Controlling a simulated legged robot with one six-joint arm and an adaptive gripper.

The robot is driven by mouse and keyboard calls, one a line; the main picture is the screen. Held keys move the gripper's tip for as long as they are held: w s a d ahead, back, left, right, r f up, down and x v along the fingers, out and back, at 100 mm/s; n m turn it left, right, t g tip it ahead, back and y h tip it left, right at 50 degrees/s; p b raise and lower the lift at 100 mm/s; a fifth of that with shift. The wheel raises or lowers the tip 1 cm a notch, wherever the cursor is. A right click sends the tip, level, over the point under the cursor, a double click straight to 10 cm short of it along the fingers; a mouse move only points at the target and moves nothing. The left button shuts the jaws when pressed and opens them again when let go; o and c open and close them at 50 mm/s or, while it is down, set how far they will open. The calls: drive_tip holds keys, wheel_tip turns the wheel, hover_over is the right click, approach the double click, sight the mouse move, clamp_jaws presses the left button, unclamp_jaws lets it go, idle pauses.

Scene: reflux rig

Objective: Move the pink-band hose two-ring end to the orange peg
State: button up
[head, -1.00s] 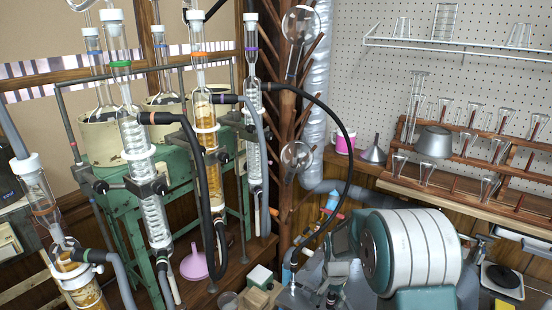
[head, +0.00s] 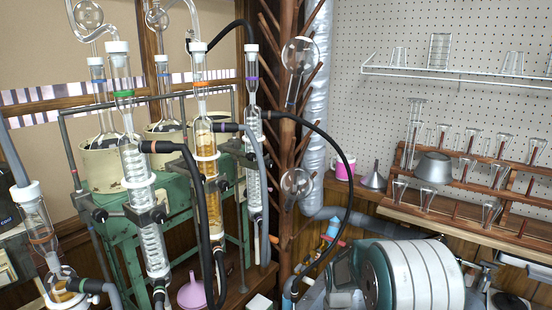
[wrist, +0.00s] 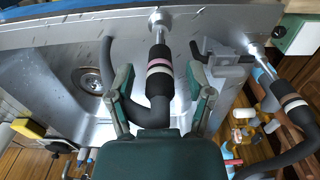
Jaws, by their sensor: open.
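In the wrist view, a dark hose end with a pink band and a pale band (wrist: 159,66) sits on a metal spout at the sink's rim. My gripper (wrist: 161,78) is open, with one green finger on each side of this hose end. I cannot tell whether either finger touches it. An orange ring (head: 201,84) marks the middle glass column, and I cannot tell an orange peg apart there.
A second banded hose (wrist: 291,102) is on another spout at the right of the wrist view. The steel sink (wrist: 55,75) lies left of my gripper. Several glass columns and dark hoses (head: 345,150) crowd the head view.

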clamp_jaws()
drive_tip(key=shift+r, duration=0.15)
drive_tip(key=shift+r, duration=2.85)
